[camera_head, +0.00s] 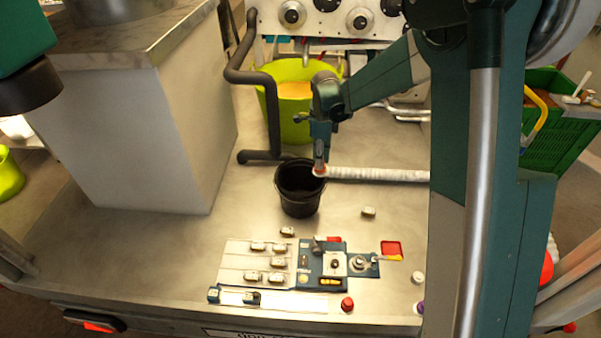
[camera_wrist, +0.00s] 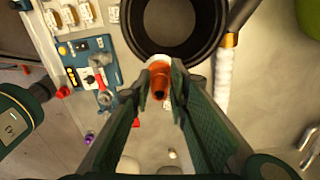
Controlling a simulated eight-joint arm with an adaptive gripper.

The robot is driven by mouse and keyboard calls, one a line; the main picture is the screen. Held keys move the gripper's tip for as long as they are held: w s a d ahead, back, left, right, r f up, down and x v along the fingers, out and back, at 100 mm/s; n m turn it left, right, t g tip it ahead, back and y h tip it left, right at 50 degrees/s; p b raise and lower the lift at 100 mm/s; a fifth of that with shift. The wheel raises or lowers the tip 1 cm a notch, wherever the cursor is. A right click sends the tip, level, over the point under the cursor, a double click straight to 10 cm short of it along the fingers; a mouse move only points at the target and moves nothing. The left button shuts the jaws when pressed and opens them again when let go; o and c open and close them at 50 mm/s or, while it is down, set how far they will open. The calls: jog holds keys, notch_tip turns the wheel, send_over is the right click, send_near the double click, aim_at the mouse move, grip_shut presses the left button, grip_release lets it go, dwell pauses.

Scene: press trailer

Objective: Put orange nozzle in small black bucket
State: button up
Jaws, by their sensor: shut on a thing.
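The orange nozzle (camera_wrist: 160,82) is between the fingertips of my gripper (camera_wrist: 158,78) in the wrist view, with a pale rim at its far end. My gripper (camera_head: 320,168) is shut on it. In the head view, the nozzle (camera_head: 319,171) shows as a small orange spot at the bucket's upper right rim. The small black bucket (camera_head: 299,202) stands upright on the metal bed, open at the top. In the wrist view, the bucket (camera_wrist: 128,30) lies just beyond the fingertips. Whether nozzle and rim touch, I cannot tell.
A white hose (camera_head: 380,175) lies right of the bucket. A dark bent pipe (camera_head: 272,115) stands behind it. A yellow-green tub (camera_head: 264,102) is at the back. A blue fixture with small parts (camera_head: 322,264) lies in front. A large grey box (camera_head: 140,130) fills the left.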

jog(key=w+a+f+p, duration=0.2)
jog(key=w+a+f, duration=0.15)
jog(key=a, duration=0.45)
notch_tip(320, 180, down, 10)
jog(key=shift+d, duration=0.2)
jog(key=shift+f, duration=0.2)
notch_tip(320, 180, down, 6)
dwell(0.4)
jog(key=shift+f, duration=0.1)
jog(key=shift+f, duration=1.8)
jog(key=shift+f, duration=0.15)
jog(key=o, duration=0.9)
